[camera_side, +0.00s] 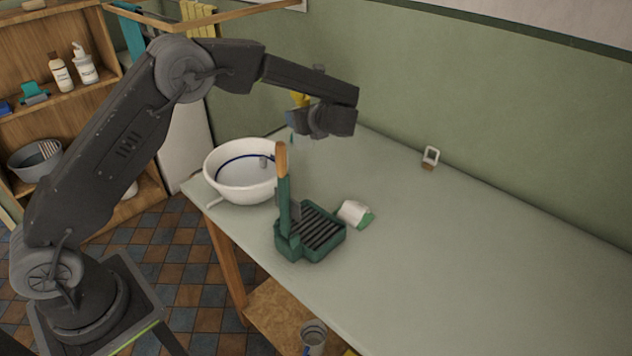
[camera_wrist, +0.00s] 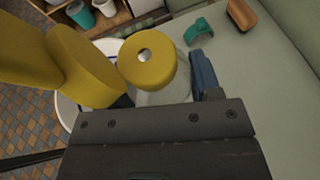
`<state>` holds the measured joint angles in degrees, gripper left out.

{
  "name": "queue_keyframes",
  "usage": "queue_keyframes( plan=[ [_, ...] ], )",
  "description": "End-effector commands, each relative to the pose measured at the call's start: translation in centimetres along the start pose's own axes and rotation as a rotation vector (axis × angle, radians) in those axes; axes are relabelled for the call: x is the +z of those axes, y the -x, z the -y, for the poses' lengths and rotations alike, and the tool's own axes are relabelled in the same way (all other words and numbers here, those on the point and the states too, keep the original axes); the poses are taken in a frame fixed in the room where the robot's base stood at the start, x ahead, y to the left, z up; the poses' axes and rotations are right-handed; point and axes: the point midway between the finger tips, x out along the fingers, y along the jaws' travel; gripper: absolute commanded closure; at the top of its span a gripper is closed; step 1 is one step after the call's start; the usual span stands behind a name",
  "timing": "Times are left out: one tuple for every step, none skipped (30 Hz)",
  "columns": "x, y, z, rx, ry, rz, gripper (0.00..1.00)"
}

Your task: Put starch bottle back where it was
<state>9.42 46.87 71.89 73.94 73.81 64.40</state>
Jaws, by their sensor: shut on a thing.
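My gripper (camera_side: 296,122) is above the table, just right of and higher than the white basin. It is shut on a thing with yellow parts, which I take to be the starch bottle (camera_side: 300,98). In the wrist view the bottle shows a round yellow end (camera_wrist: 147,62) with a pale spot in its middle and a pale body below, partly hidden by my gripper. More large yellow parts fill the left of that view. A blue piece stands at its right. The bottle's full shape is hidden.
A white basin (camera_side: 222,188) with a blue line stands at the table's left end. A green ribbed tray (camera_side: 335,241) with a tall wooden-topped part stands in front. A white-and-green item (camera_side: 353,212) lies beside it. Shelves (camera_side: 105,62) hold bottles. The table's right side is clear.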

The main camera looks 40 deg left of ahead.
Motion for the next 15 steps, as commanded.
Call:
queue_keyframes(
  plan=[
    [-0.7, 1.9, 0.3, -0.069, -0.03, -0.002, 0.65],
    [-1.1, 2.8, 0.5, -0.105, -0.046, -0.005, 0.65],
    [-1.6, 3.9, 0.7, -0.149, -0.065, -0.008, 0.65],
    [-1.9, 4.6, 0.8, -0.177, -0.076, -0.01, 0.65],
    [-2.3, 5.2, 0.8, -0.202, -0.087, -0.014, 0.65],
    [-2.6, 5.9, 0.9, -0.229, -0.099, -0.017, 0.65],
    [-2.8, 6.3, 0.9, -0.246, -0.107, -0.018, 0.65],
    [-3.1, 6.5, 0.9, -0.258, -0.114, -0.019, 0.65],
    [-3.5, 6.7, 0.9, -0.269, -0.121, -0.022, 0.65],
    [-4.0, 6.7, 0.9, -0.275, -0.124, -0.023, 0.65],
    [-4.4, 6.6, 0.9, -0.278, -0.126, -0.024, 0.65],
    [-5.2, 6.4, 0.9, -0.28, -0.129, -0.024, 0.65],
    [-5.7, 6.2, 0.9, -0.28, -0.13, -0.024, 0.65],
    [-6.3, 6.0, 0.9, -0.28, -0.129, -0.024, 0.65],
    [-7.0, 5.7, 0.9, -0.279, -0.128, -0.024, 0.65]
  ],
)
